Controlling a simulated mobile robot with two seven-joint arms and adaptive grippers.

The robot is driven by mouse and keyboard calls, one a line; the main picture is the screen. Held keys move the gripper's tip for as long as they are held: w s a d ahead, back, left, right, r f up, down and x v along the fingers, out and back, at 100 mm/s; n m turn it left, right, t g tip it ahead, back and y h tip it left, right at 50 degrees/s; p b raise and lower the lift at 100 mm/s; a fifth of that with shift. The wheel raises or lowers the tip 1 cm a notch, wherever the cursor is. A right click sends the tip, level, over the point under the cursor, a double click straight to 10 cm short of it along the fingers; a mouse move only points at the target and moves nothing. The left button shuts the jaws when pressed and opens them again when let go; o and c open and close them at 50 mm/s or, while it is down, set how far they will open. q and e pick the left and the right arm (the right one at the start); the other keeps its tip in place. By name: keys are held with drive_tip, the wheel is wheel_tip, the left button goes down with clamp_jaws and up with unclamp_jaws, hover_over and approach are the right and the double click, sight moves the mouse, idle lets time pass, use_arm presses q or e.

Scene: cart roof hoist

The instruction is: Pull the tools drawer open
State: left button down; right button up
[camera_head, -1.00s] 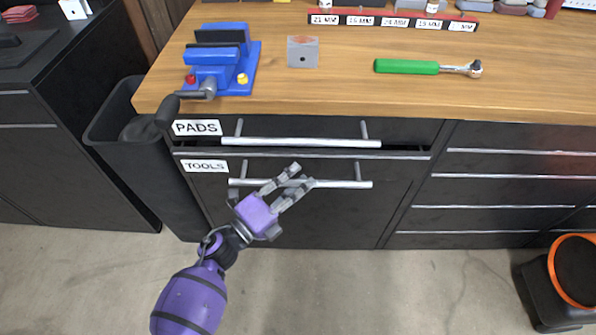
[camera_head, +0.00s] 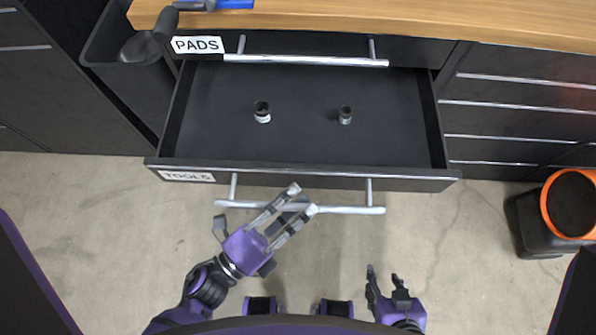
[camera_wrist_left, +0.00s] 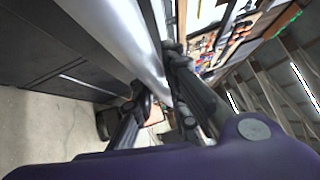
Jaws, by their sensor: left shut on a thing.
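The tools drawer (camera_head: 310,176) stands pulled out below the bench, its black inside in full view. Its label (camera_head: 187,176) reads TOOLS. Two small dark sockets, one on the left (camera_head: 262,111) and one on the right (camera_head: 345,115), stand in it. My left gripper (camera_head: 304,200) is shut on the drawer's silver bar handle (camera_head: 350,210), near the handle's middle. The handle (camera_wrist_left: 130,40) also runs between the fingers in the left wrist view. My right gripper (camera_head: 386,284) is low in the head view, away from the drawer; its fingers look apart with nothing between them.
The pads drawer (camera_head: 300,50) above is shut. A black bin (camera_head: 125,80) stands left of the drawers. A black bucket with an orange rim (camera_head: 548,205) stands on the floor at the right. Bare floor lies in front of the drawer.

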use_arm(q)
drive_tip(key=shift+s+f, duration=0.1)
drive_tip(key=shift+s, duration=1.55)
drive_tip(key=shift+a, duration=0.1)
drive_tip(key=c, duration=1.7)
unclamp_jaws()
drive_tip(key=shift+c, duration=0.2)
drive_tip(key=v, duration=1.2)
